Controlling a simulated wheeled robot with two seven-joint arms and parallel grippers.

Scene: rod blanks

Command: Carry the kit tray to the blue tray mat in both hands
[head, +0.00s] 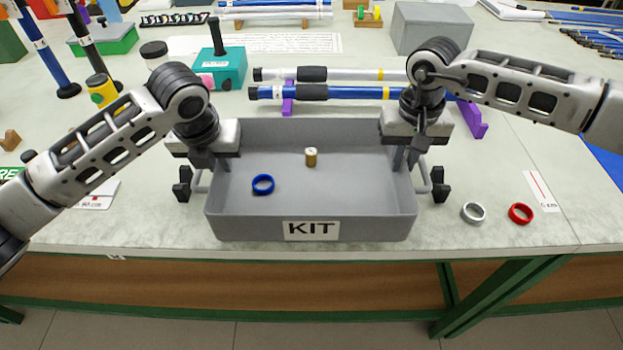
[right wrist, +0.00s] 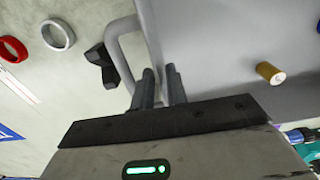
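The kit tray (head: 312,130) is a grey open bin with a KIT label, near the table's front edge. A blue ring (head: 263,184) and a brass cylinder (head: 311,157) are inside; the cylinder also shows in the right wrist view (right wrist: 270,72). My left gripper (head: 212,160) is at the tray's left wall; its grip is mostly hidden. My right gripper (head: 405,160) has one finger on each side of the right wall, beside the handle (right wrist: 117,50). In the right wrist view its fingers (right wrist: 160,75) close narrowly around the rim. The blue tray mat (head: 606,168) shows partly at the right edge.
A silver ring (head: 473,213) and a red ring (head: 520,213) lie right of the tray. Blue rods (head: 340,93) on purple supports (head: 470,118) lie behind it. A teal block (head: 222,68) and a grey box (head: 430,27) stand further back.

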